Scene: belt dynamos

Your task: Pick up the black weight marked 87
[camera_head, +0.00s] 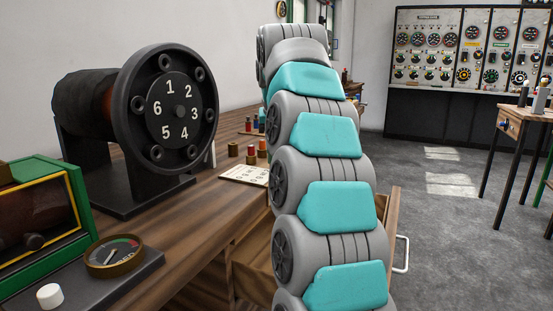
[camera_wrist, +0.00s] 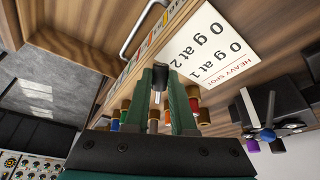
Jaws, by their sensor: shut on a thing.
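My gripper (camera_wrist: 160,82) shows its green fingers in the wrist view. They are closed on a small dark piece (camera_wrist: 160,74) at their tips; I can read no number on it, so I cannot tell whether it is the weight marked 87. Several coloured, brass-topped weights (camera_wrist: 126,108) stand behind and beside the fingers in the wrist view. In the head view, some small weights (camera_head: 250,155) stand on the bench near a white card. There my arm hides the gripper and what it holds, and no 87 is readable in either view.
The wooden bench (camera_head: 196,215) carries a black numbered disc machine (camera_head: 168,115), a green-framed unit (camera_head: 75,212) and a round gauge (camera_head: 114,255). The white card (camera_wrist: 218,48) reads "heavy spot", 0 g at 1 and 2. An open drawer with a handle (camera_head: 401,254) juts out beside my arm.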

